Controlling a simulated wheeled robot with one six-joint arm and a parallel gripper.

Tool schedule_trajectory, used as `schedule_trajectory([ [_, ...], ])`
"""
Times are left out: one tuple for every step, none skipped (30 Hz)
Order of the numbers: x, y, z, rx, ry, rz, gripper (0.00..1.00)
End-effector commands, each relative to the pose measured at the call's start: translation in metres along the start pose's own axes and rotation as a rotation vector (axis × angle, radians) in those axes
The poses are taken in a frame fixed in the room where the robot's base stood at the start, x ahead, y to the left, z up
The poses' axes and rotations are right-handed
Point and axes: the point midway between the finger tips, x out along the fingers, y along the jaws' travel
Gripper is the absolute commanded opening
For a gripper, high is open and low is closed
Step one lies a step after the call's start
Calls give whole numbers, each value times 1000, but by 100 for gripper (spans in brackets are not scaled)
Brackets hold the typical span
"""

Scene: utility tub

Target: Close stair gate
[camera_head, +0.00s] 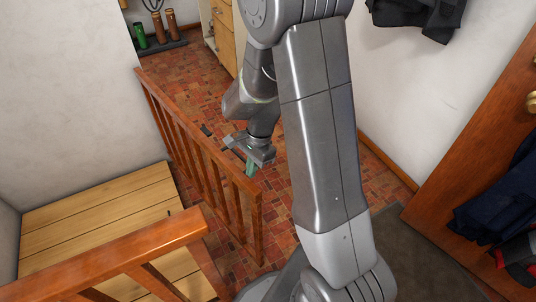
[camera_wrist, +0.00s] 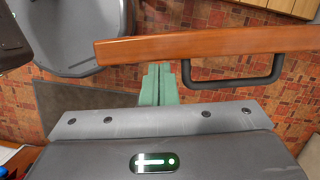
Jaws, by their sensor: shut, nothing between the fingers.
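The wooden stair gate (camera_head: 208,150) has upright bars and stands ajar. It runs from the white wall at the back to a free end in the middle of the head view, with a gap between that end and the front banister. In the wrist view its top rail (camera_wrist: 200,46) crosses the upper part, with a dark loop handle (camera_wrist: 232,83) below it. My gripper (camera_head: 251,167) is beside the gate's right face, near the free end. Its green fingertips (camera_wrist: 158,84) are pressed together and empty, just below the rail in the wrist view. I cannot tell whether they touch the gate.
A wooden banister (camera_head: 110,254) stands at the front left, with a plank platform (camera_head: 95,215) behind it. A wooden door (camera_head: 475,130) with hanging clothes is at the right. A dark mat (camera_head: 425,255) lies before it. Red tiled floor lies around the gate.

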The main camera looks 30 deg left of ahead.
Motion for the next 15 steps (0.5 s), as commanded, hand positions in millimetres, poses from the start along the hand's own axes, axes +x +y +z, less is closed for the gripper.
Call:
schedule_trajectory([
  [1,0,13,6,0,-1,0],
  [3,1,19,13,0,-2,0],
  [5,0,27,23,1,-5,0],
  [6,0,33,30,1,-7,0],
  [8,0,39,38,0,-9,0],
  [10,0,47,48,0,-11,0],
  [11,0,53,53,0,-12,0],
  [13,0,59,60,1,-13,0],
  [15,-1,67,68,1,-16,0],
  [16,-1,73,73,1,-17,0],
  [17,-2,78,80,1,-18,0],
  [19,-2,86,86,1,-21,0],
  [21,-3,92,91,0,-21,0],
  [22,-3,98,94,0,-21,0],
  [24,-4,105,99,1,-23,0],
])
